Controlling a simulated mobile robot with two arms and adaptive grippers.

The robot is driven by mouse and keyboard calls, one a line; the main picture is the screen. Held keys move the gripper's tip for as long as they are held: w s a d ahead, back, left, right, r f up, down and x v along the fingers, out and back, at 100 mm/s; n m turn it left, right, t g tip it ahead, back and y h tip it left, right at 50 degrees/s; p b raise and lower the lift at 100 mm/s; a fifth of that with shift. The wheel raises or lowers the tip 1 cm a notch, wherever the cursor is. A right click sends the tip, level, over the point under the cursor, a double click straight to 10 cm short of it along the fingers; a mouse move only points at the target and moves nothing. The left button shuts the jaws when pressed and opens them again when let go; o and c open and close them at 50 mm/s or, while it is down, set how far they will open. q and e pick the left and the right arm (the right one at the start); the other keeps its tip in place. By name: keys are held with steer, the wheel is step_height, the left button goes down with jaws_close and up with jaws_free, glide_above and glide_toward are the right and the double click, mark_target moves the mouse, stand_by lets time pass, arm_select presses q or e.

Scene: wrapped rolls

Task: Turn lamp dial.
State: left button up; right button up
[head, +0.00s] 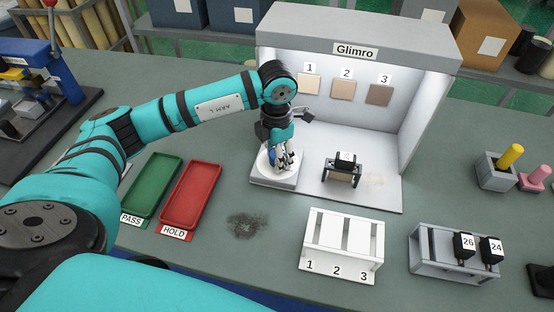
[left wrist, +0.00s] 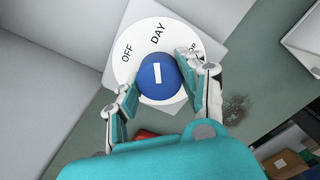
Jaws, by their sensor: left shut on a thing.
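The lamp dial (left wrist: 158,88) is a blue round knob with a white bar mark, on a white disc (left wrist: 124,62) with the words OFF, DAY and a third label partly hidden by a finger. The bar points roughly toward DAY. In the head view the dial's disc (head: 265,164) sits on the grey block at the front left of the light booth (head: 420,110). My left gripper (left wrist: 160,92) has its fingers on both sides of the knob, shut on it; it also shows in the head view (head: 281,162). My right gripper is in neither view.
A black holder (head: 343,171) stands on the booth floor. In front are a white numbered rack (head: 343,245) and a grey rack (head: 440,260) with blocks 26 and 24. The green PASS tray (head: 153,187) and red HOLD tray (head: 190,196) lie left.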

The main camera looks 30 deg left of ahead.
arm_select(q)
steer(key=shift+r+m, duration=0.1)
steer(key=shift+m, duration=0.3)
steer(key=o, duration=1.2)
step_height(320, 180, up, 12)
steer(key=shift+f, duration=0.1)
